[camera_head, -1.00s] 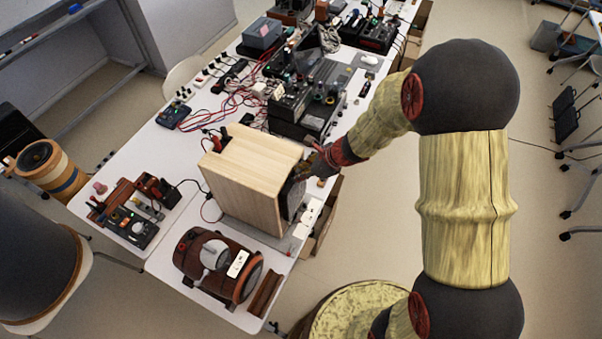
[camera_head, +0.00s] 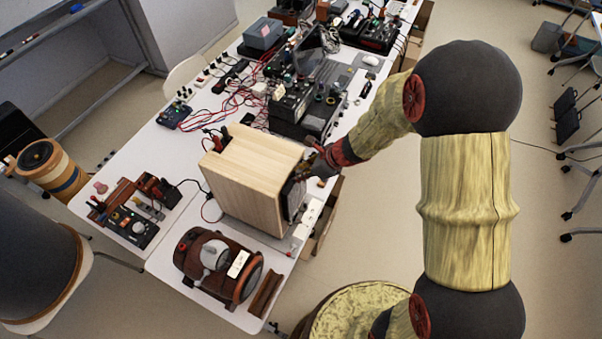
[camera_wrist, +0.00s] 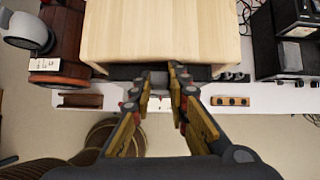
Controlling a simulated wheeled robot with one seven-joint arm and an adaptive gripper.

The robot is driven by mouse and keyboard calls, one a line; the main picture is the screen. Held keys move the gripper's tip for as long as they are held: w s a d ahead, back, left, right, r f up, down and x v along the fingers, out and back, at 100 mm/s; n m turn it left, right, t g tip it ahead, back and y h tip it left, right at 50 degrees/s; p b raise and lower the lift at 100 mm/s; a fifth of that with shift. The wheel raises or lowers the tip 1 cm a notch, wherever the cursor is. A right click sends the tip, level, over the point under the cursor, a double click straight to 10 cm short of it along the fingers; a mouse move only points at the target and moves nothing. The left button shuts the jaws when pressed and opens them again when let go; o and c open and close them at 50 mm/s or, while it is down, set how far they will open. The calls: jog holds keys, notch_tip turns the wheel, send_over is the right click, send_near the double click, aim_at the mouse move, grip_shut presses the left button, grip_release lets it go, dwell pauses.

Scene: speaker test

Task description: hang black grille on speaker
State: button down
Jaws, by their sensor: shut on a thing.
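The speaker (camera_head: 250,175) is a large pale wooden box standing on the white table, with its front towards my arm. Its pale top also fills the upper middle of the wrist view (camera_wrist: 160,35). The black grille (camera_head: 294,203) is a dark upright panel at the speaker's front face. In the wrist view the grille (camera_wrist: 125,72) shows as a thin dark strip along the speaker's front edge. My gripper (camera_head: 306,168) is at the grille's upper edge, its fingers (camera_wrist: 161,76) shut on it. I cannot tell whether the grille touches the speaker all along.
A brown barrel-shaped device (camera_head: 215,262) stands on the table before the speaker. Black electronic boxes (camera_head: 300,108) and red cables (camera_head: 215,118) lie behind it. A white power strip (camera_head: 308,218) lies by the table's right edge.

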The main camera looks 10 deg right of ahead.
jog(key=shift+f+b, duration=0.55)
dwell(0.6)
jog(key=c, duration=1.6)
grip_release()
jog(key=shift+c, duration=0.2)
jog(key=v, duration=1.2)
